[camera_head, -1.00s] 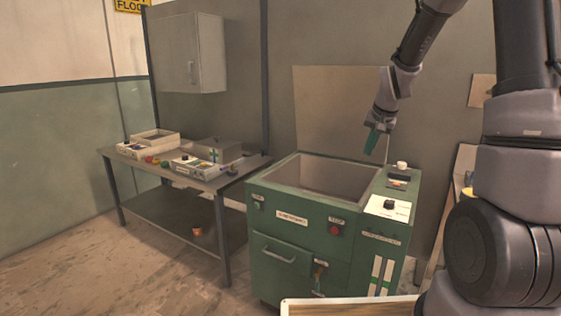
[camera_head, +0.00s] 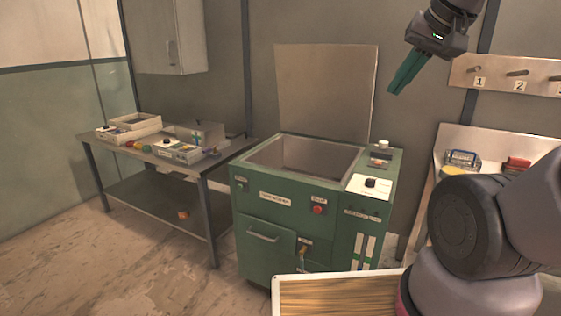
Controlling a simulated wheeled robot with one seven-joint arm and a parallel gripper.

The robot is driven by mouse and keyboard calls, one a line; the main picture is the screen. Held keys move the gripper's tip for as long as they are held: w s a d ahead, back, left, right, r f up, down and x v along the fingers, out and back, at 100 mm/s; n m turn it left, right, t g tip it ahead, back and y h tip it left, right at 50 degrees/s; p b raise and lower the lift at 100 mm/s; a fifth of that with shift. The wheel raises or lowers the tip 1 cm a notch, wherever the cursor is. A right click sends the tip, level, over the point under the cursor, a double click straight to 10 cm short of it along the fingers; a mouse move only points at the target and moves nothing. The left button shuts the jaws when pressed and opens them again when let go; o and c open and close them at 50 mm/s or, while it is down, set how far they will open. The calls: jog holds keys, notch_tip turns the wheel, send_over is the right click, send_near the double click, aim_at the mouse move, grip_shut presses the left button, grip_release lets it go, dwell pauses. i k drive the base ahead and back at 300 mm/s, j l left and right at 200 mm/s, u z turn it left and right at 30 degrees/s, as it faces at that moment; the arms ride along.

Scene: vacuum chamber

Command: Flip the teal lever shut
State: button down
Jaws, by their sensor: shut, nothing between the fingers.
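I cannot clearly make out a teal lever. The green chamber cabinet (camera_head: 258,218) stands in the middle, with its beige lid (camera_head: 327,92) upright behind the open basin. A small lever or valve handle (camera_head: 301,252), orange-brown, is low on the cabinet's front; its exact position is too small to read. A red button (camera_head: 318,209) and a black knob (camera_head: 370,183) on a white plate are on the cabinet. My gripper (camera_head: 394,90), with teal fingers, is shut and empty. It hangs high above and right of the basin, apart from everything.
A metal bench (camera_head: 98,143) at left bears boxes and small coloured parts. A grey wall cupboard (camera_head: 170,37) hangs above. A numbered hook board (camera_head: 500,75) and a worktop (camera_head: 455,138) are at right. A white-framed wooden panel (camera_head: 335,292) is at the bottom. Floor at left is clear.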

aim_at(304, 248)
jog(key=l+u, duration=0.15)
jog(key=l, duration=0.3)
jog(key=k+l+u, duration=0.1)
jog(key=l, duration=0.3)
jog(key=k+l+u, duration=0.15)
jog(key=l, duration=0.3)
jog(key=k+l+u, duration=0.1)
jog(key=l, duration=0.3)
